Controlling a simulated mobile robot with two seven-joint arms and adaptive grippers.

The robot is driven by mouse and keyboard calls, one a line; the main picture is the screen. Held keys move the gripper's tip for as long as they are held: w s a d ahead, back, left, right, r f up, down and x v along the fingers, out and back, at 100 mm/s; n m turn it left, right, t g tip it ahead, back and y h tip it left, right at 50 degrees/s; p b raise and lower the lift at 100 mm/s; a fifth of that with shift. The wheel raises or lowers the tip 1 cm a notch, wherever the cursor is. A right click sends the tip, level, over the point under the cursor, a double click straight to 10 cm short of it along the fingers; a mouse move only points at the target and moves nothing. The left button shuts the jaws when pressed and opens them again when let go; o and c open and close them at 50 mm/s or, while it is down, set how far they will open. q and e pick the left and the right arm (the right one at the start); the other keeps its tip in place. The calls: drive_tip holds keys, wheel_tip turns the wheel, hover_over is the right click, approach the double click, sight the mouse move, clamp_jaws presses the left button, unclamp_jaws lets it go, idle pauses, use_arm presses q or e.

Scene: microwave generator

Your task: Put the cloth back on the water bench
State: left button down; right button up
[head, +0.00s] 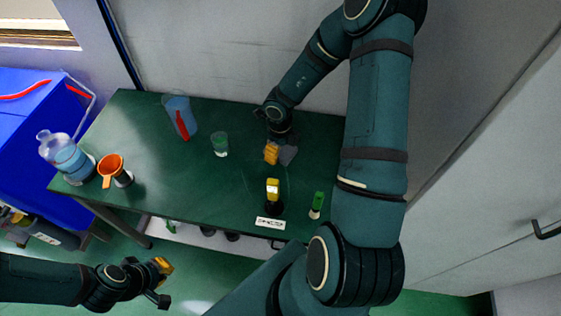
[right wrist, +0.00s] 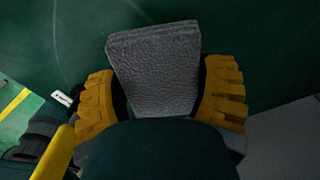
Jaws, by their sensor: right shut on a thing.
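The grey folded cloth (head: 289,155) is at the back right of the green bench (head: 170,160), at or just above its top; I cannot tell whether it touches. My right gripper (head: 273,153) is shut on it. In the right wrist view the textured grey cloth (right wrist: 155,70) sits between the yellow fingers of my right gripper (right wrist: 162,95), with the green surface behind it. My left gripper (head: 163,283) is open and empty, low in front of the bench's left part.
On the bench stand a jug (head: 180,117), a green-tinted beaker (head: 220,145), an orange funnel (head: 110,168), a clear bottle (head: 64,155), a yellow-topped item (head: 272,190) and a green-capped vial (head: 317,204). A white label (head: 270,223) lies at the front edge. The bench's middle is clear.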

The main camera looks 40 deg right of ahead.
wheel_tip(320, 180, down, 5)
drive_tip(key=shift+f+b, duration=0.2)
drive_tip(key=shift+b, duration=0.75)
drive_tip(key=shift+f, duration=0.2)
drive_tip(key=o, duration=1.1)
drive_tip(key=shift+c, duration=0.2)
wheel_tip(320, 180, up, 12)
drive_tip(key=p, duration=0.5)
drive_tip(key=shift+r, duration=0.2)
